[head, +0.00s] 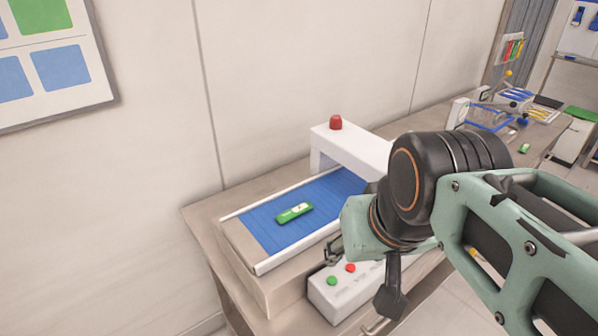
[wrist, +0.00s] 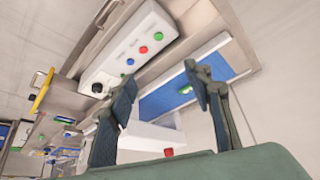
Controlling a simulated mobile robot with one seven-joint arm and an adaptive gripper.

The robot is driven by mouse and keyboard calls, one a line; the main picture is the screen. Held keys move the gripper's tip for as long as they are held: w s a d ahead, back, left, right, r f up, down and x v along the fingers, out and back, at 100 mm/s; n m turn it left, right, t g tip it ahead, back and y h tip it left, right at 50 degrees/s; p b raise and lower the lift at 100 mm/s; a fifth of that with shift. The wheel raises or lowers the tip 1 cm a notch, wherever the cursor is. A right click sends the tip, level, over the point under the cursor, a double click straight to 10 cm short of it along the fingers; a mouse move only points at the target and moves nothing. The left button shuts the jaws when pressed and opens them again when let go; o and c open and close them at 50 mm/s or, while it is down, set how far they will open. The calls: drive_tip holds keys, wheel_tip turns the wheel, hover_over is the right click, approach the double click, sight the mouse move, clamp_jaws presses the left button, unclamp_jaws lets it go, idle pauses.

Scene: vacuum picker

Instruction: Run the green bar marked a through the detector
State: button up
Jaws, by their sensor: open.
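A green bar (head: 294,213) with a pale label lies flat on the blue belt (head: 263,223), in front of the white detector arch (head: 352,146). The mark on its label is too small to read. In the wrist view the bar (wrist: 184,88) shows small beside the right fingertip, on the belt (wrist: 160,103). The arch (wrist: 150,138) shows between and below the fingers there. My gripper (wrist: 160,85) is open and empty, apart from the bar. In the head view my arm covers the arch's right part and the belt beyond it.
A white control box (head: 330,297) with coloured buttons stands at the belt's near side. A red lamp (head: 335,122) tops the arch. Another small green item (head: 524,148) lies on the far bench, near racks and trays. The wall closes off the back.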

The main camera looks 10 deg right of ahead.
clamp_jaws()
idle(1.4)
